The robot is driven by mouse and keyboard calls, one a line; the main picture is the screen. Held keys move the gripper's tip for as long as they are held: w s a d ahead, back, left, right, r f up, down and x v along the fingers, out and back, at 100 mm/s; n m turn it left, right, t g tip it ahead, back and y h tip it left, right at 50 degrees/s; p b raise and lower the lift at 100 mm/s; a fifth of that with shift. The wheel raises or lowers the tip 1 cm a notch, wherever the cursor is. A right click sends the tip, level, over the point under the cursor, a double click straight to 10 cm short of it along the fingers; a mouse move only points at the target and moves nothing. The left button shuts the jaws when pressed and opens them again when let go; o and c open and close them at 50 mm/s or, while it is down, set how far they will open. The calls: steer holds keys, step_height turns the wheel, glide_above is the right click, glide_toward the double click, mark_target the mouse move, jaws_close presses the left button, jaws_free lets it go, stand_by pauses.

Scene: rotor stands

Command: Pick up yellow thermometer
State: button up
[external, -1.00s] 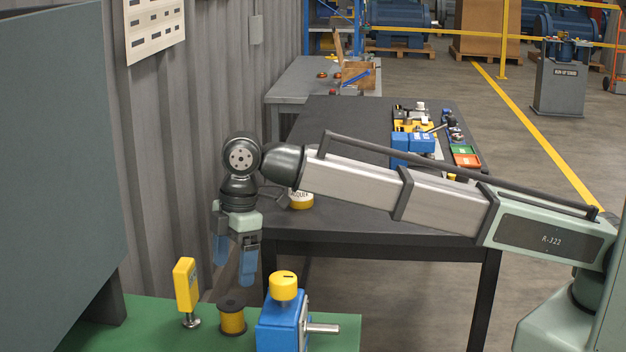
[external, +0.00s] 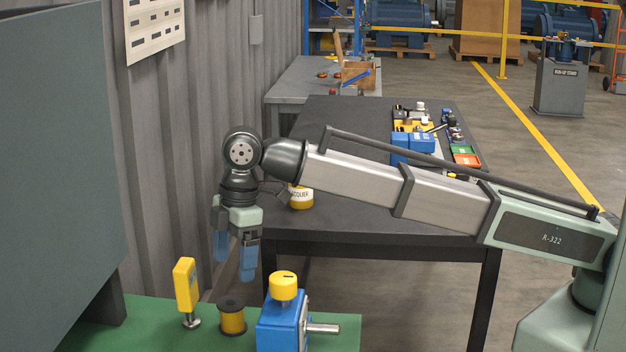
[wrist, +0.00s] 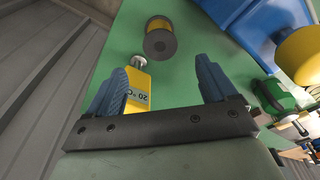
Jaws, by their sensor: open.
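The yellow thermometer (external: 186,284) stands upright on the green surface at lower left in the external view, on a short metal stem with a round foot. In the wrist view, its yellow body with "20 °C" markings (wrist: 141,88) shows between my fingers, close to the left one, partly covered by the gripper bar. My gripper (external: 235,268) points down with its blue fingers apart and empty. In the external view, it is above and to the right of the thermometer. The gripper also shows in the wrist view (wrist: 165,72).
A spool (external: 232,317) with dark ends stands right of the thermometer. A blue device with a yellow knob (external: 283,286) and metal shaft stands farther right. A grey panel (external: 60,170) rises at left beside the corrugated wall. A lacquer tin (external: 301,197) sits on the dark table behind.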

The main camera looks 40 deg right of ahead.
steer(key=shift+o, duration=0.4)
step_height(320, 180, up, 9)
steer(key=m+h, duration=0.2)
steer(key=m, duration=0.7)
glide_above(183, 263)
step_height(183, 263, down, 14)
steer(key=shift+s+r, duration=0.1)
steer(key=shift+r, duration=0.15)
steer(key=shift+c, duration=0.2)
